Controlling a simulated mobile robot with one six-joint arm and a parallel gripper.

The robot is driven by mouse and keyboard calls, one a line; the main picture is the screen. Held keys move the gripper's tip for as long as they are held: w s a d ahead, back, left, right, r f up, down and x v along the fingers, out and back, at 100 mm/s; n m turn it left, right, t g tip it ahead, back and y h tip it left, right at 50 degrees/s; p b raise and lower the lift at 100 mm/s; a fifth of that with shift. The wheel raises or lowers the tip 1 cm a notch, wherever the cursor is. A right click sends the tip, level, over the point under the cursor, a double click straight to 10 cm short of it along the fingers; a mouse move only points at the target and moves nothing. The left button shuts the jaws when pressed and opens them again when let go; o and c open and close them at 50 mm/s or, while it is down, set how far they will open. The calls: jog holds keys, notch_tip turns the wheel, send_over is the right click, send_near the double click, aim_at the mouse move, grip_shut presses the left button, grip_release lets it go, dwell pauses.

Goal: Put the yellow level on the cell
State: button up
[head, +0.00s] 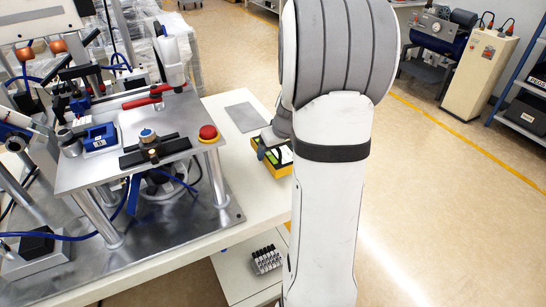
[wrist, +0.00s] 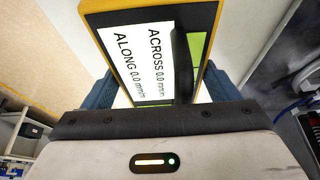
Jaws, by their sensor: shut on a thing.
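The yellow level (wrist: 212,12) has a yellow rim and a dark face. Its display reads ACROSS 0.0 and ALONG 0.0 mm/m in the wrist view. My gripper (wrist: 160,92) is shut on it, with a blue finger on each side. In the head view the level (head: 268,171) shows at the right edge of the white table, partly hidden by my arm. I cannot tell whether it touches the table. The cell (head: 180,125) is a raised metal plate on posts, left of the level, with fixtures on top.
On the cell stand a red emergency button (head: 208,133), a black clamp with a blue knob (head: 148,136) and a blue block (head: 100,137). A flat grey plate (head: 242,117) lies on the table (head: 258,208) behind the level. A rack of small parts (head: 266,259) sits lower down.

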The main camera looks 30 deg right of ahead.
jog(key=shift+f+b, duration=0.3)
jog(key=shift+f, duration=1.65)
jog(key=shift+f, duration=0.1)
jog(key=shift+f+b, duration=0.15)
jog(key=shift+b, duration=0.15)
jog(key=o, duration=1.2)
jog(key=shift+o, duration=0.2)
